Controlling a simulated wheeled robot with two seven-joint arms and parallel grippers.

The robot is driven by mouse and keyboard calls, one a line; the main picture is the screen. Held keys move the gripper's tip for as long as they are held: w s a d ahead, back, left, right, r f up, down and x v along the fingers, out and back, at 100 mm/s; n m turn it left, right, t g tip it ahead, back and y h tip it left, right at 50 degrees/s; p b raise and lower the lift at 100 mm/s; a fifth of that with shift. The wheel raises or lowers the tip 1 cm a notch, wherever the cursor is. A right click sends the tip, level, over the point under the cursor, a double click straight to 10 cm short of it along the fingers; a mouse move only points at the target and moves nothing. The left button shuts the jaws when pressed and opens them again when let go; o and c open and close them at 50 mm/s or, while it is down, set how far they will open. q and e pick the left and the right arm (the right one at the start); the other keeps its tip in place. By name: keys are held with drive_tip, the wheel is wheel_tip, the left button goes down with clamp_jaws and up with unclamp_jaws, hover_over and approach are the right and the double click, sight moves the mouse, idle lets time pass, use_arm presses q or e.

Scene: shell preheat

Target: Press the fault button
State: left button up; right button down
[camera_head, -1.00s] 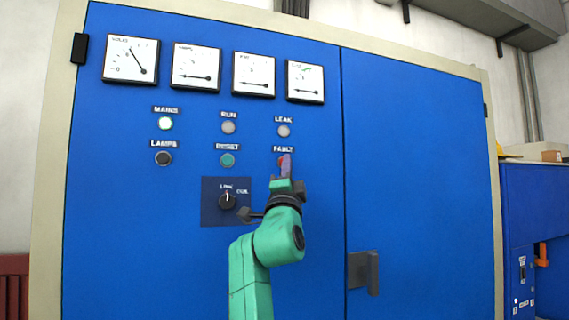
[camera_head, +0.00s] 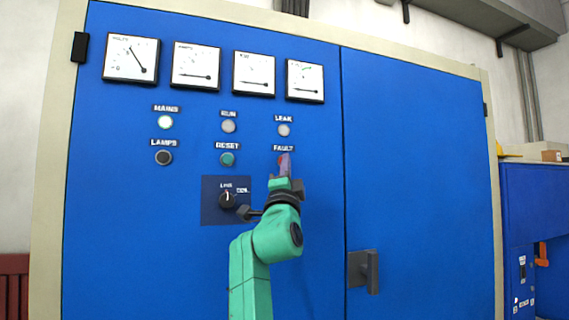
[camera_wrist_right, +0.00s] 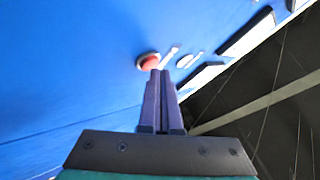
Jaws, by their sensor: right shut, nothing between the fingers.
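The red fault button (camera_head: 281,160) sits under the FAULT label on the blue cabinet's left door. My right gripper (camera_head: 285,160) is shut and empty, its fingertips in front of the button and partly covering it. In the right wrist view the red button (camera_wrist_right: 150,62) shows with its pale ring, just beyond the tips of the closed fingers (camera_wrist_right: 160,74). The tips overlap the button's edge in that view; I cannot tell whether they touch it. My left gripper is not in view.
The green reset button (camera_head: 228,159) and black lamps button (camera_head: 163,158) are left of the fault button. A rotary knob (camera_head: 227,199) is below left, close to my wrist. Lamps and several meters are above. A door handle (camera_head: 364,270) sticks out at lower right.

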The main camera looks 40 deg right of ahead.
drive_tip(key=shift+w+d, duration=0.15)
drive_tip(key=shift+w, duration=0.25)
idle(0.7)
drive_tip(key=shift+s, duration=0.15)
drive_tip(key=shift+s+a+b, duration=0.3)
drive_tip(key=shift+s, duration=0.3)
drive_tip(key=s, duration=0.1)
drive_tip(key=s+a+b, duration=0.1)
drive_tip(key=s, duration=0.1)
drive_tip(key=s+b, duration=0.1)
drive_tip(key=shift+s+a, duration=0.3)
drive_tip(key=shift+s, duration=0.05)
drive_tip(key=shift+f, duration=0.1)
idle(0.7)
